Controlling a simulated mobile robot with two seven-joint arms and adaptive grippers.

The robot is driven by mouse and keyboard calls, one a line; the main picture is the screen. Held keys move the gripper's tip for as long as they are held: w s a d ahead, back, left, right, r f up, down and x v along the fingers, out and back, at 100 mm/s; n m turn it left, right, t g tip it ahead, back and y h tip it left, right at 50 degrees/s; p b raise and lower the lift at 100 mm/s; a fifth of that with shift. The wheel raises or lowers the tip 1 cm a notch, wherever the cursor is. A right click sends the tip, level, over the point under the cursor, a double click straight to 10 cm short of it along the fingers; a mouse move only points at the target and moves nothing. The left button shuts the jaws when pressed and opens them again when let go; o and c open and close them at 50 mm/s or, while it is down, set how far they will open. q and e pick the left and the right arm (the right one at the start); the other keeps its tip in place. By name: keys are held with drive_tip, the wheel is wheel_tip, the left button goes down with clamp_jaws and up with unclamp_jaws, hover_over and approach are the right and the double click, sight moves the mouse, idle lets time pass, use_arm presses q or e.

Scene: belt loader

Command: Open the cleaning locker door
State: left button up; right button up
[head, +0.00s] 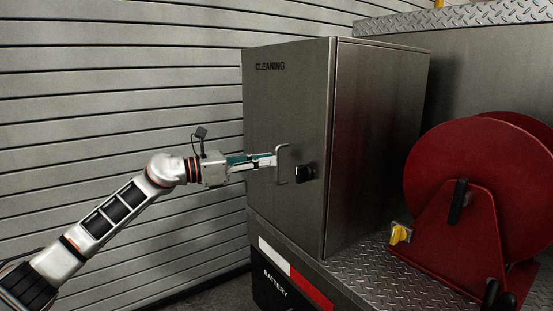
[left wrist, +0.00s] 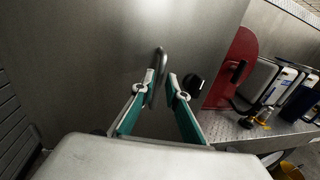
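The cleaning locker (head: 290,100) is a grey metal cabinet marked CLEANING, and its door lies flush in the frame, closed. The door has an upright bar handle (head: 283,165) and a black knob (head: 304,173) to its right. My left gripper (head: 275,161) is at the handle. In the left wrist view the fingers (left wrist: 160,87) are apart, with the handle (left wrist: 159,62) between their tips and close to the left finger. I cannot tell if they touch it. The knob (left wrist: 193,86) is beside the right finger. My right gripper is not in view.
A red hose reel (head: 470,200) stands right of the locker on a tread-plate deck (head: 365,262). A yellow valve handle (head: 400,233) is in front of it. A battery box (head: 280,288) is below the locker. A slatted wall (head: 110,110) is to the left.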

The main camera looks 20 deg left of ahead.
sight(277, 183)
use_arm(q)
drive_tip(key=shift+x, duration=1.75)
clamp_jaws()
